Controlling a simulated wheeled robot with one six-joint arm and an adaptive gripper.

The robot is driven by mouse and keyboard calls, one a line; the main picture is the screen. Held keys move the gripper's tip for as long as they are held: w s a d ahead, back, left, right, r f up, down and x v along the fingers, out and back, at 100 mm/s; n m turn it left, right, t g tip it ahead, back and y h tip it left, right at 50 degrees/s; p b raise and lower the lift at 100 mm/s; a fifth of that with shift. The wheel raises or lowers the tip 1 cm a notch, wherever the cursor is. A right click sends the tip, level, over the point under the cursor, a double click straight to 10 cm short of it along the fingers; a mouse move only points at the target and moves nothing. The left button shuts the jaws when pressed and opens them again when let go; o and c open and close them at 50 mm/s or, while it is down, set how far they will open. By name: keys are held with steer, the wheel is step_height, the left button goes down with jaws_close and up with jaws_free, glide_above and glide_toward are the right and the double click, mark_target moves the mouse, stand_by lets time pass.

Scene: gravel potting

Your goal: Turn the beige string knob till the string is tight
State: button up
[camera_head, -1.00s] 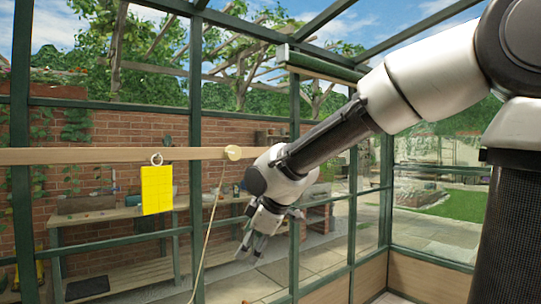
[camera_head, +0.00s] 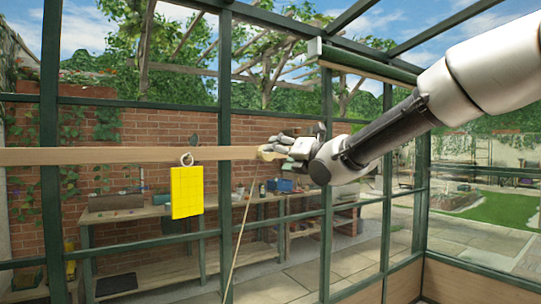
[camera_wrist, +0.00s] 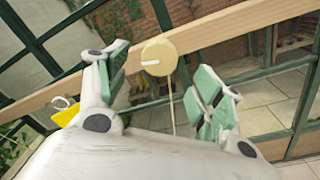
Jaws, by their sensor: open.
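The beige string knob (camera_wrist: 160,56) is a round disc with a pale mark on its face, mounted on a wooden rail (camera_head: 110,156). In the wrist view it lies between and just beyond the two green-padded fingers of my gripper (camera_wrist: 162,84), which are open. In the head view my gripper (camera_head: 274,150) is at the right end of the rail and covers most of the knob. The string (camera_head: 240,225) runs down from the knob in a slightly curved line. I cannot tell whether the fingers touch the knob.
A yellow card (camera_head: 187,192) hangs from a ring on the rail, left of the knob. Green greenhouse frame posts (camera_head: 224,90) stand behind the rail. A wooden bench (camera_head: 140,215) with pots is beyond the glass.

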mark_target(269, 154)
steer(key=x, duration=0.7)
steer(key=c, duration=1)
